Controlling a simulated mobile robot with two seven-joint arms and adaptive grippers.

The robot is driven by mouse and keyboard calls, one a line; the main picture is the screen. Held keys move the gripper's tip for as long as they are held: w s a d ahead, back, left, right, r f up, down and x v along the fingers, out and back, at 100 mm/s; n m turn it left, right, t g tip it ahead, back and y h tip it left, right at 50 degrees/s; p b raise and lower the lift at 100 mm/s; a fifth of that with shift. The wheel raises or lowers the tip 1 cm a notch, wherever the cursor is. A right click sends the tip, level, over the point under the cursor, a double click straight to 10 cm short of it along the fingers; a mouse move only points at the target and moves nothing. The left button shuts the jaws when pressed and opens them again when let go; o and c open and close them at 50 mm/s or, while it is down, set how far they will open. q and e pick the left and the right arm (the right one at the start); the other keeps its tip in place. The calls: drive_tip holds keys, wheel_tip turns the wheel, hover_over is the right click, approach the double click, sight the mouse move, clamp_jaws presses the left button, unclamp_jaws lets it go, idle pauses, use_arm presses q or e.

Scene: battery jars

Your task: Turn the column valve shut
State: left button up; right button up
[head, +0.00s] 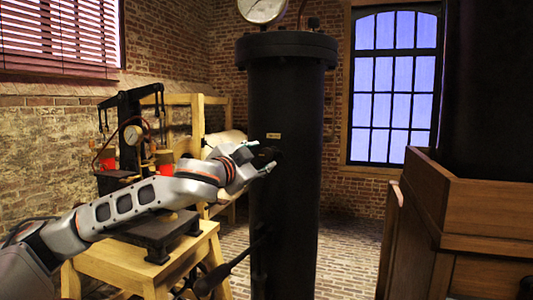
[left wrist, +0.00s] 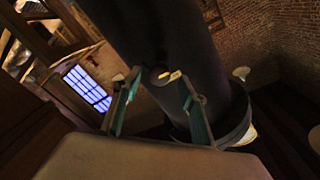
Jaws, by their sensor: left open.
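The tall dark column (head: 285,100) stands in the middle of the head view, with a flanged top and a small pale plate on its front. A small dark valve knob (head: 268,153) sticks out from its left front, partly hidden by my left gripper (head: 263,157). That gripper is open at the knob. In the left wrist view, the column (left wrist: 165,35) runs tilted behind my open fingers (left wrist: 160,80). The dark knob (left wrist: 158,74) shows between the fingertips; whether they touch it I cannot tell. My right gripper is not in view.
A pressure gauge (head: 262,10) sits atop the column. A black lever (head: 228,272) stands low at its left. A wooden bench (head: 140,262) with dark apparatus lies under my left arm. A wooden cabinet (head: 475,210) is at right. Brick floor (head: 350,255) is clear between column and cabinet.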

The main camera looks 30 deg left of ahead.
sight(265, 155)
use_arm(q)
drive_tip(key=w, duration=0.2)
drive_tip(key=shift+w+a, duration=0.15)
drive_tip(key=shift+w, duration=0.65)
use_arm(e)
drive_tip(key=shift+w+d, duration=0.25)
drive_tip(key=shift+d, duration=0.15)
use_arm(q)
drive_tip(key=c, duration=1.1)
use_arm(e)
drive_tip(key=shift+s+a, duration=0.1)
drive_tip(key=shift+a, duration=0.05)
